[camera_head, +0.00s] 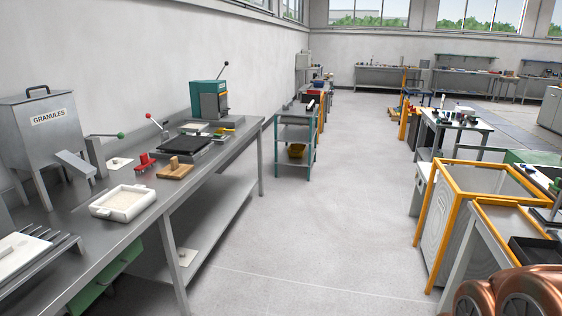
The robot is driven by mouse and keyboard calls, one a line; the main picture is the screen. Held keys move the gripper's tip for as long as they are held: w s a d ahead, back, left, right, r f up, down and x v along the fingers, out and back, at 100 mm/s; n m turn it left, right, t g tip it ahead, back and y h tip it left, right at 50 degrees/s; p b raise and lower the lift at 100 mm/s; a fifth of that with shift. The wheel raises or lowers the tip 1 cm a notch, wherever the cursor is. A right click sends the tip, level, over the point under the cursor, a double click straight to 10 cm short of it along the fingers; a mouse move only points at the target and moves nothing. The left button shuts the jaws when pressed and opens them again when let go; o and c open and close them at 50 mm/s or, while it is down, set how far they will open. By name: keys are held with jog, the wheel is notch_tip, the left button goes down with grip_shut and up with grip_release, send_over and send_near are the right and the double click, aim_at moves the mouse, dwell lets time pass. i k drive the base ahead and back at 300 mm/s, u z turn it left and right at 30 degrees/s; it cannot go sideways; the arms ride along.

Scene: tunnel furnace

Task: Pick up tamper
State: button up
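A small wooden piece with an upright block on a flat base (174,170), which looks like the tamper, sits on the long grey workbench (150,215) at the left. It lies near the bench's front edge, behind and to the right of a white square tray (124,202). A red object (145,161) stands just left of it. A dark flat plate on a press-like frame (186,145) is behind it. My gripper is not in view, so its state and its distance to the wooden piece do not show.
A grey hopper marked GRANULES (45,140) and a teal machine (208,100) stand on the bench. A teal-framed cart (294,145) stands beyond it. Yellow-framed bins (475,220) line the right side. The grey floor (320,220) between is clear.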

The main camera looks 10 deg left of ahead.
aim_at(174, 170)
jog(key=u, duration=0.1)
jog(key=i, duration=1.8)
jog(key=u, duration=0.95)
jog(key=i, duration=1.6)
jog(key=u, duration=1.5)
jog(key=i, duration=0.95)
jog(key=u, duration=0.4)
